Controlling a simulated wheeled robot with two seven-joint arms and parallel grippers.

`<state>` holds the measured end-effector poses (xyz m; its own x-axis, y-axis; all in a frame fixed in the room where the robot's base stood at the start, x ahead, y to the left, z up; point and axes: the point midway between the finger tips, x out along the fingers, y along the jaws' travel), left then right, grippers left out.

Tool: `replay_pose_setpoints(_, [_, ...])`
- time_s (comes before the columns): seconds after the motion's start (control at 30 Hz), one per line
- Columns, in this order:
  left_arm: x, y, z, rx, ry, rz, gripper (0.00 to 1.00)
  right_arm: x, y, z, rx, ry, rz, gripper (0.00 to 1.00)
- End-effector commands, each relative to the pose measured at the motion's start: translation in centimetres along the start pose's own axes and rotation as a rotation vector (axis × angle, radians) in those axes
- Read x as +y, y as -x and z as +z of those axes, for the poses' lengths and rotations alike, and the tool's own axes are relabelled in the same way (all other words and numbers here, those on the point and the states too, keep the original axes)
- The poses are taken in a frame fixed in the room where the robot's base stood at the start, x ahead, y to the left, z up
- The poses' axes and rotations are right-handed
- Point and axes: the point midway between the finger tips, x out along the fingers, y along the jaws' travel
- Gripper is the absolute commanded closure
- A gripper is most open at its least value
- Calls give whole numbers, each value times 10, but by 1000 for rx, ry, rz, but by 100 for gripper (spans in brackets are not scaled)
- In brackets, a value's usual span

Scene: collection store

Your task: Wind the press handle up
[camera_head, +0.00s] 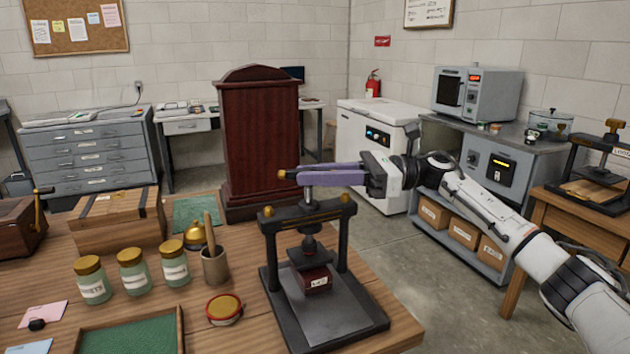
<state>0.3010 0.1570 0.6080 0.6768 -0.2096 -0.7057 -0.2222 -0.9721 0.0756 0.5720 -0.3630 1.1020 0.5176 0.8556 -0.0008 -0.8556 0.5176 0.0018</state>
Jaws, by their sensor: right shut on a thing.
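The black press (347,240) stands upright on the wooden table near its right front corner. Its handle (283,175) sits on top of the vertical screw, with a brass knob showing at its left end. My right gripper (308,176) reaches in from the right, level above the press frame. Its purple fingers are shut on the handle and hide most of the bar. A small dark red labelled block (318,280) lies on the press base under the pressing plate (309,257); I cannot tell whether the plate touches it. My left gripper is out of view.
Left of the press stand a mortar with pestle (214,267), a round red tin (224,309), a brass bell (195,236) and several jars (132,271). A tall dark red cabinet (258,140) rises behind. A second press (600,172) stands at right.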

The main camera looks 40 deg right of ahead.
Motion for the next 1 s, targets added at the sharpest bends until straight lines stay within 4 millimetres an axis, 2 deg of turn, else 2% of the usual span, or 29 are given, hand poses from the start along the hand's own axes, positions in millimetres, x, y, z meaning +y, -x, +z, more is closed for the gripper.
replay_pose_setpoints(0.43, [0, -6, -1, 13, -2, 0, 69, -3, -2, 2, -8, 3, 237, 100])
replay_pose_setpoints(1.0, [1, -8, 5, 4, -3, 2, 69, -3, -1, 2, -4, 3, 326, 100])
